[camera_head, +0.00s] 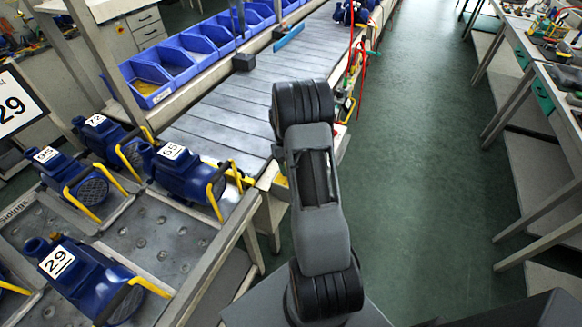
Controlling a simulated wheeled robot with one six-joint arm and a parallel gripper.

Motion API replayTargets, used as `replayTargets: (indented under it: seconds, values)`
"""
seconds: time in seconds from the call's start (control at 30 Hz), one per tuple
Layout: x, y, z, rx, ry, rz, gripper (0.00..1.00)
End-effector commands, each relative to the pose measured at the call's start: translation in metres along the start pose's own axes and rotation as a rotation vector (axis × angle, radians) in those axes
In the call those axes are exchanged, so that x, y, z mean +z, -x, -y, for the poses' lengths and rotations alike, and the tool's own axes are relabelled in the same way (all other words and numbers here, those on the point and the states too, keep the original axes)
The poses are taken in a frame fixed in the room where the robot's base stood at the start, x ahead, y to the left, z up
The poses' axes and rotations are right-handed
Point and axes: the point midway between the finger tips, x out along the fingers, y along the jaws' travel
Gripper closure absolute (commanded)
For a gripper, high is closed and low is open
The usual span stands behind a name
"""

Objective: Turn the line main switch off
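I cannot make out a line main switch in the head view. The conveyor line (236,112) runs away from me in the middle left, with grey slats. Red and yellow parts (346,100) stand along its right edge, partly behind my arm, too small and covered to identify. My arm rises in the middle of the picture and hides part of the line's near right end. My gripper does not show, so its state and what it may hold are hidden.
Several blue pumps with yellow handles and number tags, one tagged 29 (88,284), sit on a metal siding table (170,232) at left. Blue bins (205,38) line the conveyor's far side. Workbenches (541,62) stand at right. The green floor (430,150) between is clear.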

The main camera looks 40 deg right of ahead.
Motion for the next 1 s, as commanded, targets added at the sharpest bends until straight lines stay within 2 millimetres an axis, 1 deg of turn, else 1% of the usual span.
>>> replayTargets:
  seconds: [0.3, 0.6, 0.8, 1.0]
  values:
    - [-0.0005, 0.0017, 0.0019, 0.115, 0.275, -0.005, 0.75]
    - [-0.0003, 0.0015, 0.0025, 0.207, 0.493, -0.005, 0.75]
    - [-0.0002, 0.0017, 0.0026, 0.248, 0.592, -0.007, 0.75]
    - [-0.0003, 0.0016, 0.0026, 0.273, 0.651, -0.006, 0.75]
